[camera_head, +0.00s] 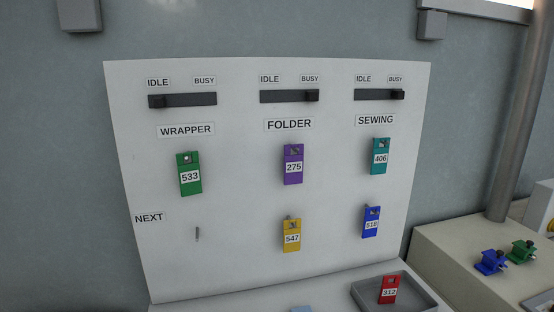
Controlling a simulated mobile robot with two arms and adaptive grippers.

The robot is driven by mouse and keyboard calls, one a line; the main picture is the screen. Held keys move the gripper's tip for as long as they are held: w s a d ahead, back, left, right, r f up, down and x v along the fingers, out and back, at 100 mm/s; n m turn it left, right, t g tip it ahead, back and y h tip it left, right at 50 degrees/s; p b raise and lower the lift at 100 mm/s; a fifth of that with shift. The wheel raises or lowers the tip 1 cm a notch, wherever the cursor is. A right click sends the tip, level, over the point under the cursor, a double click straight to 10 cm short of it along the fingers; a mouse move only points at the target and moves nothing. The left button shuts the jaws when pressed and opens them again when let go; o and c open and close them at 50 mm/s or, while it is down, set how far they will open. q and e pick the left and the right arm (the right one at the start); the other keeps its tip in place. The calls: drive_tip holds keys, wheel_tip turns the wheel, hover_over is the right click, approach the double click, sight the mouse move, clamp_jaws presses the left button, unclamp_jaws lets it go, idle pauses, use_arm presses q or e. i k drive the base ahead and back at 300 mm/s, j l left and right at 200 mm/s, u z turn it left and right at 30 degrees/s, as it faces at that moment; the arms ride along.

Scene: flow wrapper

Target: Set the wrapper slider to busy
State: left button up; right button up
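The wrapper slider (158,101) is a small dark knob in a dark horizontal slot (192,99) at the upper left of the white board (126,110). The knob stands at the left end of its slot, under the IDLE label (158,82). The BUSY label (204,81) is above the right end. The WRAPPER label (186,130) is just below, and a green tag 533 (189,187) hangs under it. Neither of my grippers is in view.
The folder slider (312,95) and sewing slider (398,94) stand at their BUSY ends. Purple, teal, yellow and blue tags hang on the board. An empty peg (197,234) is beside NEXT. A grey tray (420,297) below holds a red tag (388,289). The space before the board is clear.

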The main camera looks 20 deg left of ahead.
sight(158, 102)
drive_tip(key=k+u, duration=0.1)
drive_tip(key=u, duration=0.6)
drive_tip(key=k+j+u, duration=0.15)
drive_tip(key=u, duration=0.2)
